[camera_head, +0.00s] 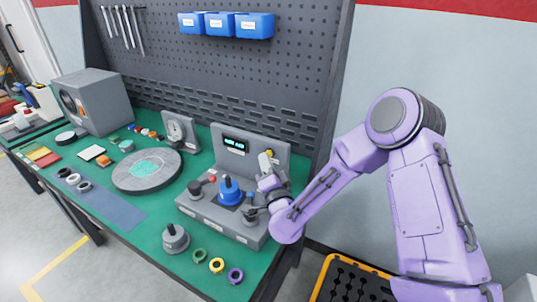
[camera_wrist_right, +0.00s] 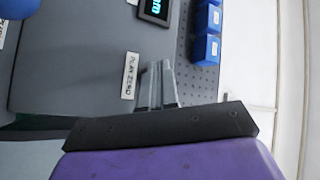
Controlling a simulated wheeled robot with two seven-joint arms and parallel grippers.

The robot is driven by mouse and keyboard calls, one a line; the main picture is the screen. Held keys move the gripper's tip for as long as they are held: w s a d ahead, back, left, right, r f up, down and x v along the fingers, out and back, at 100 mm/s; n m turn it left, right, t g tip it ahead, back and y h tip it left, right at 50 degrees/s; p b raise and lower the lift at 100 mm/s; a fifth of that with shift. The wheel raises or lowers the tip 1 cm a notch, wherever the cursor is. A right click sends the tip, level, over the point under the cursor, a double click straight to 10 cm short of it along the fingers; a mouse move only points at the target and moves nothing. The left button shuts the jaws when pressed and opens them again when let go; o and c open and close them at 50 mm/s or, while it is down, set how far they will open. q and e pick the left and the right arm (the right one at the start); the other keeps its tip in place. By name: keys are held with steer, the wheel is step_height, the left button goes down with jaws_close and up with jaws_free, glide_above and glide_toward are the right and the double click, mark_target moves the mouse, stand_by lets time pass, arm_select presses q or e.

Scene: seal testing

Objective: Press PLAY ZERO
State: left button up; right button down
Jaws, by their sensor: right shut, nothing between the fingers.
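The grey test device (camera_head: 225,212) stands on the green bench, with a blue part (camera_head: 230,190) in its middle and a lit display (camera_head: 236,144) on its back panel. My right gripper (camera_head: 266,164) is at the right side of the device, in front of the back panel. In the right wrist view its grey fingers (camera_wrist_right: 157,78) are together and empty, close beside the "PLAY ZERO" label (camera_wrist_right: 130,75). The button itself is not clearly visible, and I cannot tell whether the fingertips touch anything. My left gripper is out of view.
A round grey plate (camera_head: 147,186) and a dial gauge (camera_head: 180,130) stand left of the device. A grey cylindrical piece (camera_head: 175,239) and several colored rings lie in front. Blue bins (camera_head: 254,26) hang on the pegboard. A black crate with a yellow rim stands at the lower right.

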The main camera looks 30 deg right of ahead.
steer(key=shift+w+d, duration=0.15)
steer(key=shift+d, duration=0.2)
stand_by(0.7)
steer(key=shift+a, duration=0.1)
steer(key=shift+s+a+b, duration=0.35)
steer(key=shift+s+a, duration=0.05)
steer(key=shift+a, duration=0.2)
steer(key=shift+a, duration=0.1)
steer(key=a, duration=0.1)
steer(key=s+a+b, duration=0.2)
steer(key=a, duration=0.1)
steer(key=shift+s, duration=0.25)
steer(key=shift+a, duration=0.1)
stand_by(0.6)
